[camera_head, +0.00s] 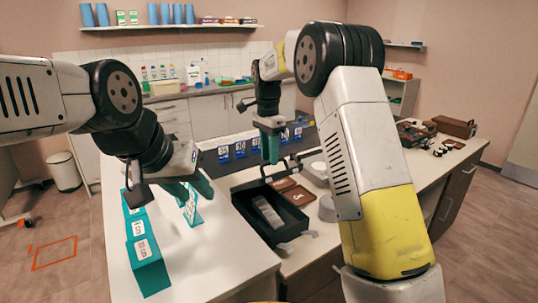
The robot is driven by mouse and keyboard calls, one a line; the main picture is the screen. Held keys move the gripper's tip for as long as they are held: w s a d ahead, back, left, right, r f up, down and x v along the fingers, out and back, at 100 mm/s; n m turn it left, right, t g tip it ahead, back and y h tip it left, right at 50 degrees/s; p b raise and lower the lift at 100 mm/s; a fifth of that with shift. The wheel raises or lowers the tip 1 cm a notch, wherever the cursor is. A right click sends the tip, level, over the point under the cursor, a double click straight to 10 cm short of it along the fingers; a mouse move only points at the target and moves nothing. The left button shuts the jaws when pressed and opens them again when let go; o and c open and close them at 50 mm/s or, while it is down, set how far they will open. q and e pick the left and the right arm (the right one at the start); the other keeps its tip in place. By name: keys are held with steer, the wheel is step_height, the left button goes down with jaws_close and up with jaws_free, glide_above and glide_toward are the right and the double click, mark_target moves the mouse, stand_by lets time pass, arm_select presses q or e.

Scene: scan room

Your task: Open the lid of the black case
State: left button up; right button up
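The black case (250,216) sits on the counter at centre, its dark inside visible from above. A grey block-like item (267,212) lies in it. A dark raised edge stands at its back; whether this is the lid is unclear.
Teal labelled boxes (146,250) stand in a row on the left table, with a teal rack (191,211) under my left gripper. Brown trays (298,195) and round grey items (327,208) lie right of the case. The white table front is clear.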

step_height(320, 180, up, 8)
steer(key=shift+w+a, duration=0.15)
stand_by(0.3)
steer(key=shift+f, duration=0.1)
